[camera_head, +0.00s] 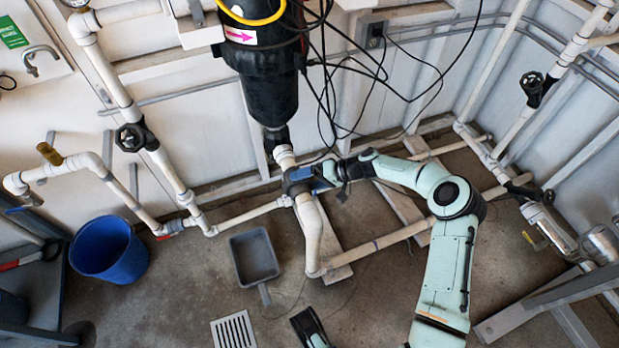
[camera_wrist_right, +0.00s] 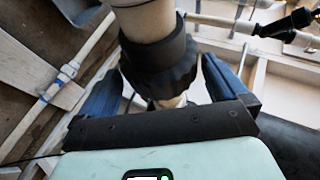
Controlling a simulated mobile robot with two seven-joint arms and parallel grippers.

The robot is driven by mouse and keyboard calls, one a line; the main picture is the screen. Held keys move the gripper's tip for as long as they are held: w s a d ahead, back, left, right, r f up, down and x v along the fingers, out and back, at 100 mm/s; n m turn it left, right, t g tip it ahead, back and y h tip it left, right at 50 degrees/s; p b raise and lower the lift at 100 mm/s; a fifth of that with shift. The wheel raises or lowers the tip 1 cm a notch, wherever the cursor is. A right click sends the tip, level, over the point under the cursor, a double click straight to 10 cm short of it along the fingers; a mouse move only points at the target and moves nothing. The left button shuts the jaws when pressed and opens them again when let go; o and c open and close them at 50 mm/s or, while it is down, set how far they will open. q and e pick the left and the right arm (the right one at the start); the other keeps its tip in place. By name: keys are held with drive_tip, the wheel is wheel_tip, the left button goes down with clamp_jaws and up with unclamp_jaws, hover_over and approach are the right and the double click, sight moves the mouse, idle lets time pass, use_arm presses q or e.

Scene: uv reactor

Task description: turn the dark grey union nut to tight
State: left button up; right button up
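The dark grey union nut (camera_wrist_right: 160,62) sits around the white pipe, between the two blue fingers of my right gripper (camera_wrist_right: 162,68) in the right wrist view. The fingers straddle it, one on each side. I cannot tell whether both pads press on it. In the head view my right gripper (camera_head: 302,178) is at the pipe below the black reactor body and mostly hides the nut. What appears to be my left gripper (camera_head: 305,322) shows at the bottom edge, low and away from the pipes; its fingers are not clear.
The black reactor body (camera_head: 270,85) hangs just above, with loose black cables (camera_head: 335,95) to its right. White pipes run left and right of the nut. A blue bucket (camera_head: 110,250), a grey dustpan (camera_head: 253,256) and a floor drain (camera_head: 233,330) are on the floor.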

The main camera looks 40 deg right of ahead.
drive_tip(key=shift+d+r, duration=0.1)
drive_tip(key=shift+d, duration=0.1)
drive_tip(key=shift+s+d+r, duration=0.1)
drive_tip(key=shift+d+r, duration=0.1)
drive_tip(key=shift+d, duration=0.05)
drive_tip(key=p+v, duration=0.1)
drive_tip(key=v, duration=0.4)
drive_tip(key=shift+p, duration=0.35)
use_arm(q)
drive_tip(key=r, duration=0.1)
drive_tip(key=d+r+p, duration=0.1)
drive_tip(key=r, duration=0.1)
drive_tip(key=d+r, duration=0.1)
drive_tip(key=shift+s+r, duration=0.2)
drive_tip(key=shift+s, duration=0.05)
use_arm(e)
drive_tip(key=v, duration=0.7)
drive_tip(key=shift+s, duration=0.2)
drive_tip(key=shift+d+r, duration=0.1)
